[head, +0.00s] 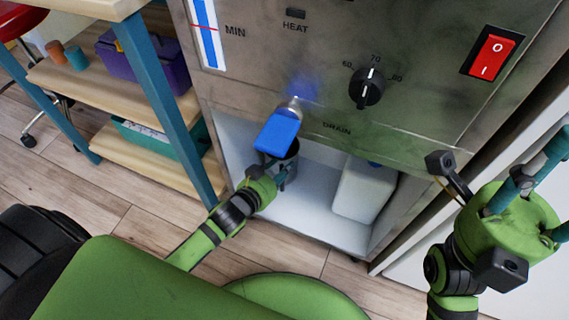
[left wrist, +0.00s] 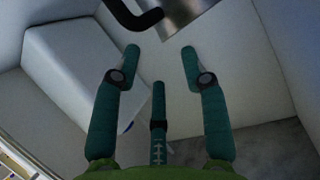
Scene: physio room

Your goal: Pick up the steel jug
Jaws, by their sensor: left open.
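The steel jug (head: 291,158) stands on the white floor of the open bay below the drain tap, partly hidden by the blue tap lever and my left gripper. In the left wrist view, part of the jug's shiny wall (left wrist: 184,12) and its black handle (left wrist: 136,17) show at the top edge, just beyond the fingertips. My left gripper (head: 272,180) is at the jug's near side. In its wrist view the left gripper (left wrist: 161,54) has its fingers spread, with nothing between them. My right gripper (head: 500,180) is at the right, its fingers apart and empty.
The blue drain lever (head: 278,134) hangs directly above the jug. A white canister (head: 362,192) stands to its right in the bay; it also shows in the left wrist view (left wrist: 78,75). A wooden shelf unit (head: 125,75) with blue legs stands left.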

